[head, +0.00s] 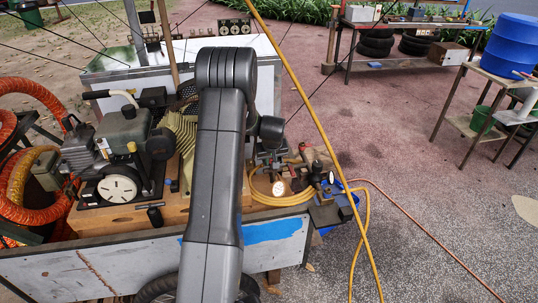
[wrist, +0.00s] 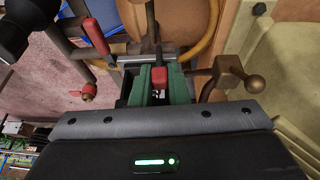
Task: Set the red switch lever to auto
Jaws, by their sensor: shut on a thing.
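In the wrist view, the red switch lever (wrist: 159,76) shows as a small red tip in the middle. My gripper (wrist: 159,90) has its green fingers on both sides of this tip and is shut on it. A dark switch housing lies just beyond the fingers, partly hidden by them. Any auto marking is not readable, so I cannot tell the lever's setting. In the head view, my arm crosses the cart and hides much of the switch area; the fingers and the lever cannot be made out there.
Close by in the wrist view are a red-handled lever (wrist: 95,36) at the left, a red-tipped valve (wrist: 88,92) and a brass ball-ended handle (wrist: 254,83) at the right. In the head view, the compressor (head: 120,150) stands left of my arm, and a yellow hose (head: 318,115) crosses at right.

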